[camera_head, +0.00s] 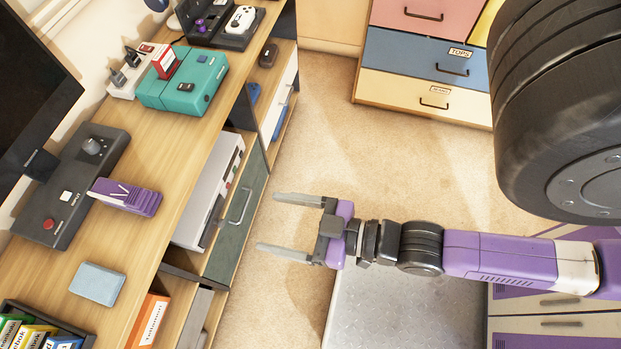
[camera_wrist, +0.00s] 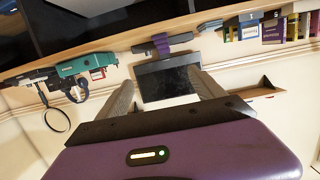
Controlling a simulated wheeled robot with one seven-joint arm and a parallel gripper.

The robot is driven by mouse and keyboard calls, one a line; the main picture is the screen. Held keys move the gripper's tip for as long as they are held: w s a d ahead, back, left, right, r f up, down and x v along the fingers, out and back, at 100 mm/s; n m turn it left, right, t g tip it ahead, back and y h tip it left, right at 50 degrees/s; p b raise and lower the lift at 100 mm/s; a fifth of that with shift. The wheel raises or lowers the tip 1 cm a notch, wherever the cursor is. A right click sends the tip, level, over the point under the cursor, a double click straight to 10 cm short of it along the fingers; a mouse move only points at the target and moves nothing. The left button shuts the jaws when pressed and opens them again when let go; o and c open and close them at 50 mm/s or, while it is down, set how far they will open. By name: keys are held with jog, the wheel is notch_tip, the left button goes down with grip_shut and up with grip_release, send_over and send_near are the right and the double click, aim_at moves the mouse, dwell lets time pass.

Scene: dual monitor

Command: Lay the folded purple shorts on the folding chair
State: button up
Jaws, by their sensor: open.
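A small folded purple bundle with pale marks, which looks like the shorts (camera_head: 126,197), lies on the wooden desk at left, beside the black control panel. A purple strip in the wrist view (camera_wrist: 172,40) may be the same bundle. My gripper (camera_head: 270,222) is open and empty, over the floor just right of the desk's cabinets. Its fingers point left, apart from the bundle. Both fingers show in the wrist view (camera_wrist: 162,80). I cannot clearly make out a folding chair. A grey flat surface (camera_head: 400,310) lies below my arm; I cannot tell whether it is the seat.
The desk (camera_head: 150,240) also holds a teal console (camera_head: 183,82), a black control panel (camera_head: 72,185), a blue-grey box (camera_head: 98,283) and a monitor (camera_head: 32,85). Coloured drawers (camera_head: 425,60) stand at the back. Carpet between desk and drawers is clear.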

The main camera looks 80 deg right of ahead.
jog(key=shift+o, duration=0.4)
jog(key=s+r+g, duration=0.1)
jog(key=s+r, duration=0.4)
jog(key=s, duration=0.1)
jog(key=shift+s+r, duration=0.2)
jog(key=shift+s, duration=0.05)
jog(key=shift+d+r, duration=0.1)
